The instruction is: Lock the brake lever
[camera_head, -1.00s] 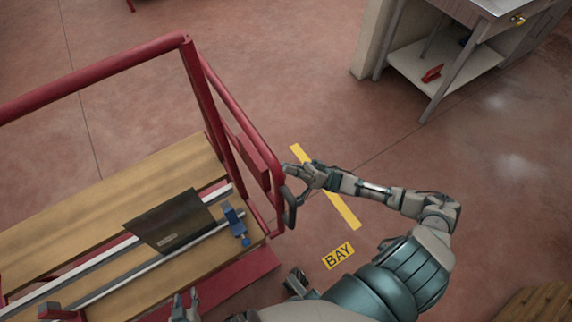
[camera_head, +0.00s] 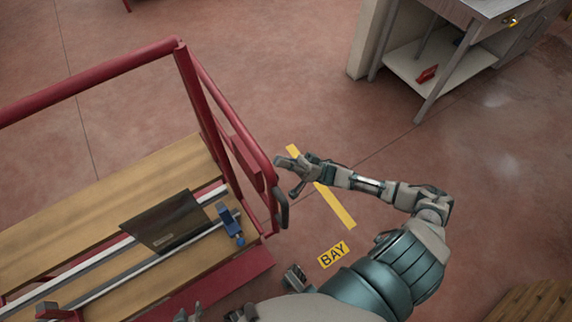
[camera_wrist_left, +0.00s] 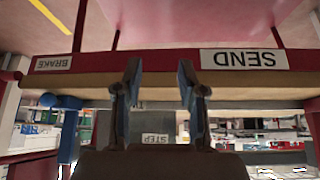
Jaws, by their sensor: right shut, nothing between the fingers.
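A black curved handle (camera_head: 282,208) hangs at the near right corner of the red cart rail; I cannot tell whether it is the brake lever or how it is set. My right gripper (camera_head: 280,163) is shut and empty just right of the rail, above and apart from the handle. My left gripper (camera_head: 190,313) is partly cut off at the bottom edge. In the left wrist view its fingers (camera_wrist_left: 158,78) are apart with nothing between them. That view shows an upside-down BRAKE label (camera_wrist_left: 54,63) on a red bar, with a blue knob (camera_wrist_left: 62,101) below it.
The red cart (camera_head: 95,78) has wooden boards, metal rails, a dark plate (camera_head: 165,220) and a blue clamp (camera_head: 230,220). An upside-down SEND label (camera_wrist_left: 244,59) shows in the left wrist view. A cabinet (camera_head: 440,75) stands at upper right. The floor between is clear.

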